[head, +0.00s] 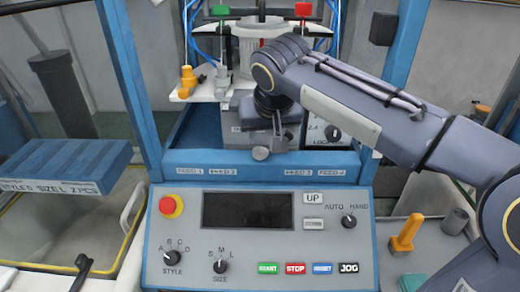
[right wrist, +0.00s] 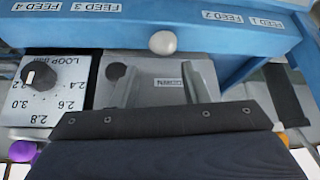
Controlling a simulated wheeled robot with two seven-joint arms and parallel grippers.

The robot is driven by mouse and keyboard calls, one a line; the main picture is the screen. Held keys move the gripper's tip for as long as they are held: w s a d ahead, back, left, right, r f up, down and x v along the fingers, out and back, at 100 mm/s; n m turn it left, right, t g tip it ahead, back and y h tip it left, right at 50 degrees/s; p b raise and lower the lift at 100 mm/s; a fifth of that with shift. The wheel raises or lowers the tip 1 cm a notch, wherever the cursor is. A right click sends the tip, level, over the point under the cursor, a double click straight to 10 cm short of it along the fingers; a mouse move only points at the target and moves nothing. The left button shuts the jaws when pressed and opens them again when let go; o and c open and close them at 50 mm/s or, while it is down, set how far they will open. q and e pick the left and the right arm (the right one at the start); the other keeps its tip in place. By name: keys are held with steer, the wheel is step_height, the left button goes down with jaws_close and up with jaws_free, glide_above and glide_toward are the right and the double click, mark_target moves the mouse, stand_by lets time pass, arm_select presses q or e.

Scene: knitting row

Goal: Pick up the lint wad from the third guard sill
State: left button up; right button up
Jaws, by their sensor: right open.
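A small pale grey ball, which looks like the lint wad (head: 261,153), sits at the inner edge of the blue guard sill (head: 215,158), between the FEED 2 and FEED 3 labels. It also shows in the right wrist view as a whitish ball (right wrist: 163,42) beyond my fingertips. My right gripper (head: 277,137) reaches in over the sill from the right, pointing down close to the wad. In the right wrist view its two fingers (right wrist: 160,75) are apart with nothing between them. The wad appears to be outside the fingers. My left gripper is not in view.
A control panel (head: 180,240) with a dark screen, knobs and buttons stands in front of the sill. Blue posts flank the opening. A loop dial (right wrist: 40,76) is beside the fingers. A blue stack (head: 65,165) lies over a bin at left; an orange-handled tool (head: 405,235) is at right.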

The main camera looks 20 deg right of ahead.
mark_target(261, 149)
steer(key=shift+x, duration=0.9)
steer(key=x, duration=0.4)
steer(key=shift+s+a+f+p, duration=0.1)
steer(key=shift+a+f+p, duration=0.15)
steer(key=shift+p, duration=0.05)
steer(key=shift+c, duration=0.3)
steer(key=c, duration=0.7)
steer(key=shift+c, duration=0.2)
